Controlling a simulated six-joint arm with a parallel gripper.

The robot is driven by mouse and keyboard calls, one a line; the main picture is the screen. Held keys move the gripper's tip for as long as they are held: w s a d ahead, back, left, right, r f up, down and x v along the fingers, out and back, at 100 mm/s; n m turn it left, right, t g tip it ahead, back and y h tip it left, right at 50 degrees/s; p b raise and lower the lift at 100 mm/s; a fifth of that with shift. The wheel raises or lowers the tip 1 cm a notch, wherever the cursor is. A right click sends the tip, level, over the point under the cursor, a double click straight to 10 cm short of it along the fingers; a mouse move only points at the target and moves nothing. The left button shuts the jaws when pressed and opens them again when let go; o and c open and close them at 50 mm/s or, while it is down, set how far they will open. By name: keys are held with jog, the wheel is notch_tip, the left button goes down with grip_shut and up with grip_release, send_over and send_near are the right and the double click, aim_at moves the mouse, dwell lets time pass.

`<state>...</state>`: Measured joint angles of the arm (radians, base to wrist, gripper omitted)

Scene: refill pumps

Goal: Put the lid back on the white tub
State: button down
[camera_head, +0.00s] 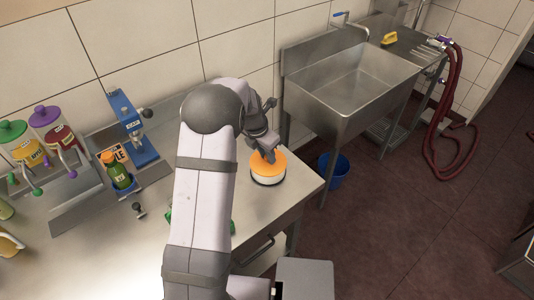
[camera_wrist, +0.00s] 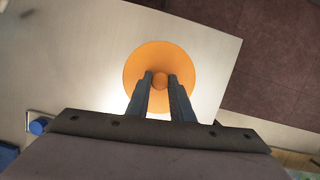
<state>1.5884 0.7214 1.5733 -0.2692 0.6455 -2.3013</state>
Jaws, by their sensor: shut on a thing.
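The white tub (camera_head: 268,180) stands on the steel counter near its right front corner. The orange lid (camera_head: 281,163) sits over the top of the tub; in the head view it looks roughly level, and I cannot tell whether it is fully seated. In the wrist view the lid (camera_wrist: 135,68) shows as a round disc with a small orange knob (camera_wrist: 160,80) in its middle, and it hides the tub below. My gripper (camera_wrist: 160,78) is shut on the knob, with one finger on each side. In the head view my gripper (camera_head: 267,152) is above the lid, partly hidden by my arm.
The counter (camera_head: 262,222) has free room in front of the tub, and its right edge is close by. A steel sink (camera_head: 350,90) stands to the right, with a blue bucket (camera_head: 334,170) below. Pump jars, a blue press (camera_head: 133,130) and a green bottle (camera_head: 119,173) stand left.

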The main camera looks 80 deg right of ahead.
dwell(0.4)
jog(key=c, duration=1)
grip_release()
jog(key=shift+r, duration=0.1)
jog(key=shift+r+p, duration=3.45)
jog(key=shift+p, duration=0.05)
grip_shut()
